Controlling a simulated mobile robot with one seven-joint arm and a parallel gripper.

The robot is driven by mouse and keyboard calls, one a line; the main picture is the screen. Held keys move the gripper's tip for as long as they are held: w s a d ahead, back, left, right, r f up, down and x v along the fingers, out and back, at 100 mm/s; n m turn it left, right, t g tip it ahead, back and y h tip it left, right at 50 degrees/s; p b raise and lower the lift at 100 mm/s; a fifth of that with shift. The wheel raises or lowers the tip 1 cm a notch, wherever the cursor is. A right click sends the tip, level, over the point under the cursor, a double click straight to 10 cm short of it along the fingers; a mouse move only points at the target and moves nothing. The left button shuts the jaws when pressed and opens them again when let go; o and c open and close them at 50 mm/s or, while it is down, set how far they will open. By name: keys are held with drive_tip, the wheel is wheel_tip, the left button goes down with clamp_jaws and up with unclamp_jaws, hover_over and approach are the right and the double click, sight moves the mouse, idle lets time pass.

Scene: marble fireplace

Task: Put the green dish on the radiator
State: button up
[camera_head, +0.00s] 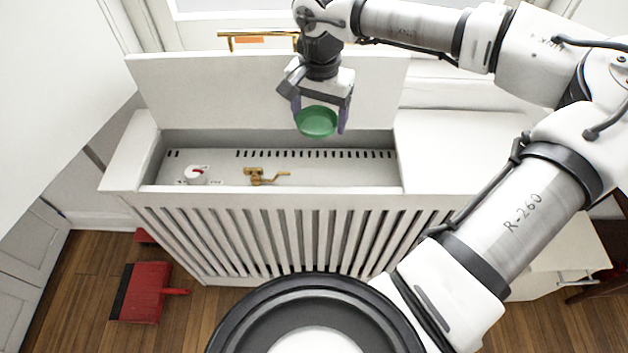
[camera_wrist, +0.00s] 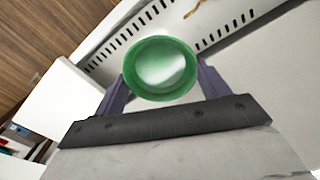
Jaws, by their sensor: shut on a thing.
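The green dish (camera_head: 316,122) is a small round bowl. My gripper (camera_head: 320,115) is shut on it, with one purple finger on each side. In the head view they are above the rear of the open recess in the white radiator (camera_head: 255,203). In the wrist view the dish (camera_wrist: 161,69) sits between the fingers of my gripper (camera_wrist: 160,90), its round face toward the camera. Below it the radiator (camera_wrist: 225,35) shows its slotted inner panel. The dish looks held clear of the radiator; the exact gap I cannot tell.
The radiator's raised lid panel (camera_head: 200,90) stands behind the recess. A white knob (camera_head: 196,174) and a brass valve (camera_head: 264,176) are in the recess. The flat right top (camera_head: 455,150) is clear. A red dustpan (camera_head: 142,291) lies on the wooden floor.

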sight(318, 182)
wheel_tip(318, 182, down, 20)
drive_tip(key=shift+r, duration=0.25)
drive_tip(key=shift+f, duration=0.15)
drive_tip(key=o, duration=1.1)
drive_tip(key=shift+c, duration=0.2)
wheel_tip(318, 182, up, 12)
